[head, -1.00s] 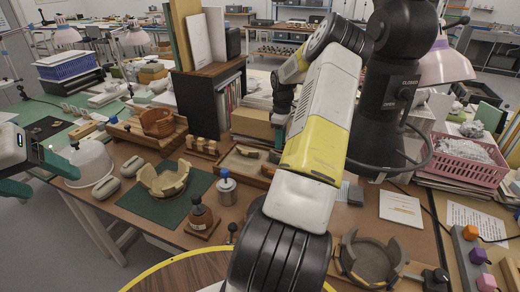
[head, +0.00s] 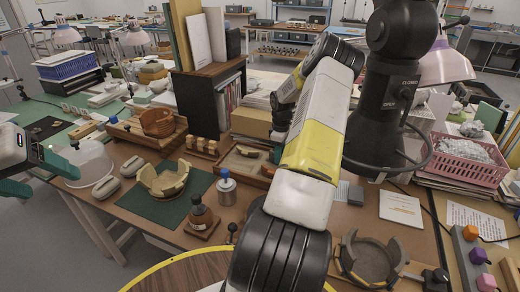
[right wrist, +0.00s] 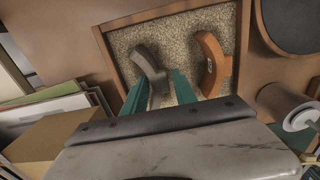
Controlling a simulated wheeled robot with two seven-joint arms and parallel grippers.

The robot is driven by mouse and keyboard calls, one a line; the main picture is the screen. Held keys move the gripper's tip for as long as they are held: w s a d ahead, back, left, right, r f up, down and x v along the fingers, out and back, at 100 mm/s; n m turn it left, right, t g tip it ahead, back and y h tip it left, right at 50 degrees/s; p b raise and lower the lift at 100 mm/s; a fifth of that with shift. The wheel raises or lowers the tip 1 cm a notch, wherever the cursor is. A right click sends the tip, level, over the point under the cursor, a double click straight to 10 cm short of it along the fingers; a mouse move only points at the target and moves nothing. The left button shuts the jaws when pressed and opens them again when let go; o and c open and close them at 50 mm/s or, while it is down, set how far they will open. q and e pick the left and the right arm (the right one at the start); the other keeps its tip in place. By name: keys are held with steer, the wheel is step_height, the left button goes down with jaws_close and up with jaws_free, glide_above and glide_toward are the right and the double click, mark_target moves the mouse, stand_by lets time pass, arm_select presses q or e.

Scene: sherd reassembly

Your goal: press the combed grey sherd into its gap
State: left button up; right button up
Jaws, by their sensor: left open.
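The grey sherd (right wrist: 151,72) lies in a grit-lined tray in the right wrist view, its near end between the green fingers of my right gripper (right wrist: 160,82). The fingers stand apart, and I see no clear grip on the sherd. In the head view my right arm hides that gripper. A grey bowl (head: 345,262) with a broken rim stands at the front right in the head view; its gap is hard to make out.
An orange sherd (right wrist: 213,63) lies right of the grey one in the tray (head: 232,166). A tan broken bowl (head: 163,184) stands on a green mat, with a metal canister (head: 226,188) and a brown bottle (head: 200,216) nearby. A cardboard box (right wrist: 50,135) is close to my right gripper.

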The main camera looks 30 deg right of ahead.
jaws_close()
steer(key=shift+r, duration=3.55)
